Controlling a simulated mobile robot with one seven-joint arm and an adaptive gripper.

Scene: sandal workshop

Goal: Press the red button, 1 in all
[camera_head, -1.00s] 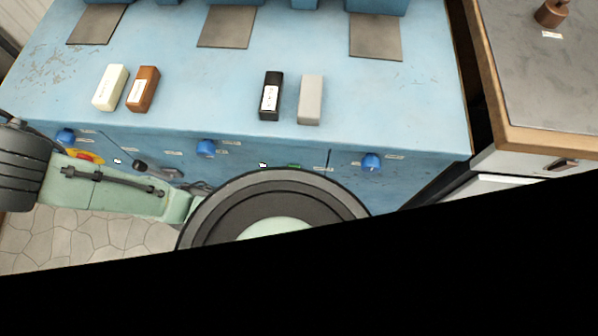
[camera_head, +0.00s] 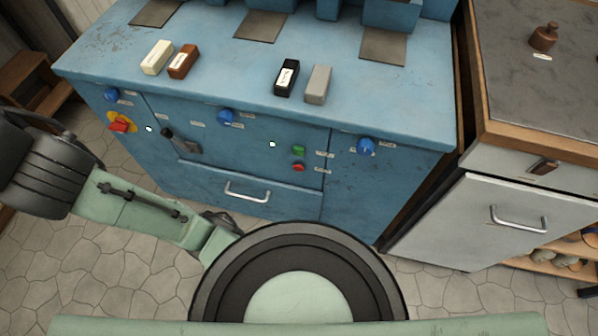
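The small red button (camera_head: 299,167) is on the front panel of the blue machine (camera_head: 240,180), right of the middle, just below a green button (camera_head: 299,149). A small label sits to its right. A larger red switch on a yellow plate (camera_head: 120,125) is at the panel's far left. My arm crosses the lower part of the view, with a large round joint below the red button and apart from it in the picture. My gripper is not visible in this view.
Blue knobs (camera_head: 366,146) and a dark lever (camera_head: 181,141) stick out of the panel. A drawer handle (camera_head: 247,192) is below. Several small blocks lie on the machine top. A white cabinet (camera_head: 497,218) stands at right; tiled floor shows in front.

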